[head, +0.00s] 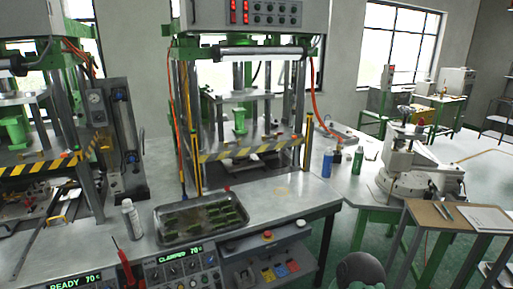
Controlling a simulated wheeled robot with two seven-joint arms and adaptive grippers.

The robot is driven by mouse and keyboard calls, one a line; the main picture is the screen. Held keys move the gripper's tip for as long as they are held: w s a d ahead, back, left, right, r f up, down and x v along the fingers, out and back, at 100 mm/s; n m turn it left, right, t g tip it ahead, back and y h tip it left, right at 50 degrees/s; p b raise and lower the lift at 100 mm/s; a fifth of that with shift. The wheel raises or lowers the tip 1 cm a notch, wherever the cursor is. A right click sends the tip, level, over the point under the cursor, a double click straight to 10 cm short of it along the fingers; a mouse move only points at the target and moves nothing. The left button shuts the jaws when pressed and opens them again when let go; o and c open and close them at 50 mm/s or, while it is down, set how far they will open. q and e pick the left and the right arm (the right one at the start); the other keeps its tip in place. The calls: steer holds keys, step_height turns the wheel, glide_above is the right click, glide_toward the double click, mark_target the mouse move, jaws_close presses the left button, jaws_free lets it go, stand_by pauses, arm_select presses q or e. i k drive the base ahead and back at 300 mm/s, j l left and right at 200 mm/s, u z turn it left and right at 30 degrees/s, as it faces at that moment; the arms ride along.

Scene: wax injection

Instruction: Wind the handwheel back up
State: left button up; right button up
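Neither of my grippers is in view.
A metal tray (163,237) of green pieces lies on the front bench, beside a white spray can (131,219). Blue (327,164) and green (357,160) bottles stand on the right table. A clipboard (484,218) lies at front right. A dark rounded shape (360,271) is at the bottom edge.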

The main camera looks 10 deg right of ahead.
mark_target(406, 112)
steer(key=i+l+z, duration=0.2)
steer(key=z, duration=0.2)
steer(key=i+z, duration=1.05)
steer(key=z, duration=0.2)
steer(key=i+j+z, duration=0.25)
steer(key=z, duration=0.15)
